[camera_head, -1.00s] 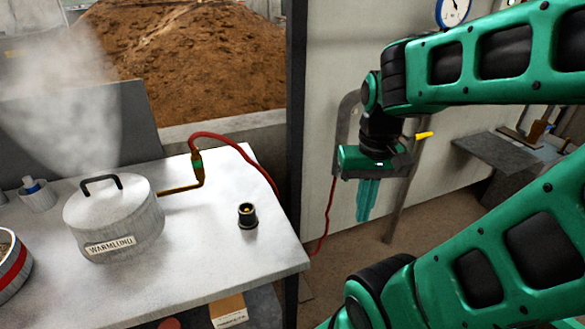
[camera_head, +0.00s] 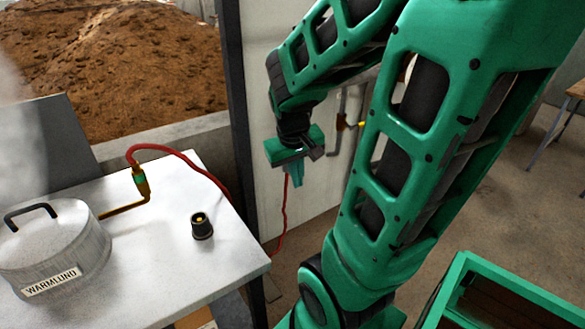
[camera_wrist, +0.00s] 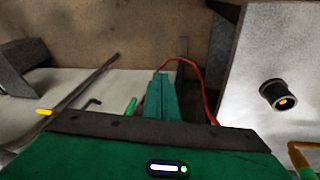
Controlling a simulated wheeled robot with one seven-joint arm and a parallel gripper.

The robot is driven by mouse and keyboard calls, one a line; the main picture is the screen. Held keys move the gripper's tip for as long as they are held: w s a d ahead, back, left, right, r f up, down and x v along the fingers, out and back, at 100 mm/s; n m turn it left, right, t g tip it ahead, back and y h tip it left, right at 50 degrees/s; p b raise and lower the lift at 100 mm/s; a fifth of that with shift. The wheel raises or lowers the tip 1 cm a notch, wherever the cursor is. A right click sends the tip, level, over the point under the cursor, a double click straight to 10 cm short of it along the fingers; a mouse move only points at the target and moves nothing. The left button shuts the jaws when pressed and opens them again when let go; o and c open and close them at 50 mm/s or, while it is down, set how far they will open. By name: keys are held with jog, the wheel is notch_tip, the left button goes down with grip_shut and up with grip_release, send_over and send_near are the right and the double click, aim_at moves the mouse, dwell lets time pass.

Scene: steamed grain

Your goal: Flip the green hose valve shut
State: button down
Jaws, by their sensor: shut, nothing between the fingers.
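A brass fitting with a green band (camera_head: 140,180) stands at the back of the white table, where the red hose (camera_head: 172,153) joins a bent brass pipe. Part of this fitting shows at the lower right corner of the wrist view (camera_wrist: 303,163). My gripper (camera_head: 296,183) is shut and empty, pointing down, right of the table and in front of the pale wall. Its fingers in the wrist view (camera_wrist: 160,78) hold nothing. A small green piece (camera_wrist: 131,104) shows just left of the fingers; I cannot tell whether it is a valve handle.
A lidded metal pot (camera_head: 55,250) and a black knob (camera_head: 201,225) stand on the white table (camera_head: 150,285). A dark post (camera_head: 237,110) rises behind its right edge. Pipes with a yellow handle (camera_head: 362,124) are on the wall behind my arm. A green crate (camera_head: 500,300) is at lower right.

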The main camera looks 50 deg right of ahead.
jog(key=w+d+f+n+t+h, duration=0.1)
jog(key=w+d+f, duration=0.2)
jog(key=w, duration=0.3)
jog(key=w+d+f+n+t+h, duration=0.2)
jog(key=w+d+f, duration=0.1)
jog(key=w+d, duration=0.2)
jog(key=shift+w+d, duration=0.15)
jog(key=shift+w, duration=1.05)
jog(key=w+d+f, duration=0.3)
jog(key=d+f, duration=0.5)
jog(key=shift+w+d, duration=0.15)
jog(key=shift+d, duration=0.25)
